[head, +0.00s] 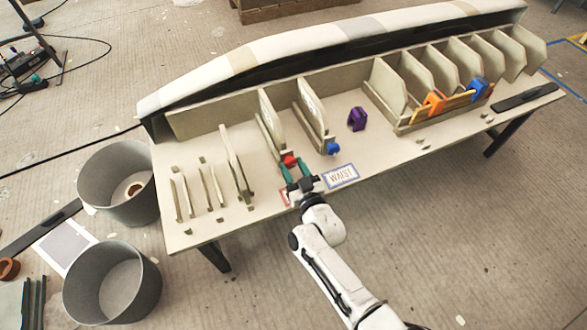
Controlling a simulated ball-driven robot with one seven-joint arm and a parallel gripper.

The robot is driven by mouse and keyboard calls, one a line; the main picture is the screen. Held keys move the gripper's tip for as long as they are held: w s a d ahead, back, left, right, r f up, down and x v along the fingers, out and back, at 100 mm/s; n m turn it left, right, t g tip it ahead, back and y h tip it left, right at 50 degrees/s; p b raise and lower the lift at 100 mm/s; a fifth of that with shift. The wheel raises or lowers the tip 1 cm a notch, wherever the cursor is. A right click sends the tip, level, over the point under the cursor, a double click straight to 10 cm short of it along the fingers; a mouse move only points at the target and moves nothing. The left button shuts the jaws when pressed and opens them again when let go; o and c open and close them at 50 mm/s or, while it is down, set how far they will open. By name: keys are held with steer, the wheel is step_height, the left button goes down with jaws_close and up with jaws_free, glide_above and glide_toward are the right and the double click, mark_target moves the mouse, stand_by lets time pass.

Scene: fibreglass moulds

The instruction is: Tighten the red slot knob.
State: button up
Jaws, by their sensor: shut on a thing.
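The red slot knob (290,160) sits at the front end of a slot on the workbench (235,219), at the foot of an upright beige panel (268,115). My gripper (292,168) reaches it from the front with its green fingers, one on each side. The gripper is shut on the red knob. The fingers and wrist hide the lower part of the knob. How far the knob is turned cannot be told at this size.
A blue knob (333,148) sits at the neighbouring slot to the right. A purple clamp-like piece (357,119) stands further right. A rack of panels (428,73) carries orange and blue pieces. Thin upright plates (217,186) stand on the left. A "WAIST" label (341,176) lies beside my wrist. Grey bins (112,283) stand left.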

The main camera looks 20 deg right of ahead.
steer(key=o, duration=1.1)
steer(key=shift+c, duration=0.2)
steer(key=s+p, duration=0.3)
steer(key=s, duration=0.8)
steer(key=shift+p, duration=0.35)
steer(key=shift+w, duration=0.1)
